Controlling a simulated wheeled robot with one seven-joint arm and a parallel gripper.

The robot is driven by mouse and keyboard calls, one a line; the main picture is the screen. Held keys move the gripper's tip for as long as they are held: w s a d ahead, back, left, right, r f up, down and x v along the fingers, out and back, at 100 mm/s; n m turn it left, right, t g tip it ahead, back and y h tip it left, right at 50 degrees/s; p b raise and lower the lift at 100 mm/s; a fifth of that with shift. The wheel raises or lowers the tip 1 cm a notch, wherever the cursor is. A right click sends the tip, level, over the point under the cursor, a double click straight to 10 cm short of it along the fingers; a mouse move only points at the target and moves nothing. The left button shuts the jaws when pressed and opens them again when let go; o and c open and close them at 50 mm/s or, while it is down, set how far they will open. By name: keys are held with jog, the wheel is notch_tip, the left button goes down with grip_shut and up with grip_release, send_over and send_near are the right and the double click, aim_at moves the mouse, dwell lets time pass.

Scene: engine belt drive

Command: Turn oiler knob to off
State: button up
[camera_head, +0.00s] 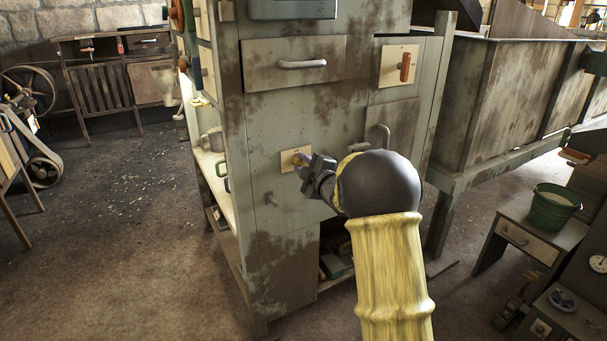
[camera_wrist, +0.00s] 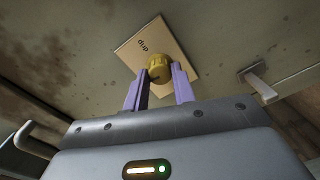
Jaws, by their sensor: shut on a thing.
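The oiler knob is a small brass-yellow knob (camera_wrist: 159,69) on a tan square plate (camera_wrist: 177,46) with a short dark label, seen in the wrist view. In the head view the plate (camera_head: 291,155) sits on the front of the worn green-grey cabinet, and the knob (camera_head: 297,159) shows at my fingertips. My gripper (camera_wrist: 159,80) has its two purple fingers on either side of the knob, shut on it. It also shows in the head view (camera_head: 304,162), reaching in from the right.
The cabinet (camera_head: 270,110) has a drawer handle (camera_head: 302,64) above and a plate with an orange-brown handle (camera_head: 405,68) at upper right. A green bucket (camera_head: 553,207) stands at right.

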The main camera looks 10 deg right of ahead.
jog(key=shift+f+n+b, duration=0.15)
jog(key=shift+n+b, duration=0.35)
jog(key=shift+n, duration=0.1)
jog(key=o, duration=1)
jog(key=shift+s, duration=0.1)
jog(key=p+v, duration=0.2)
jog(key=v, duration=1.5)
jog(key=shift+s, duration=0.1)
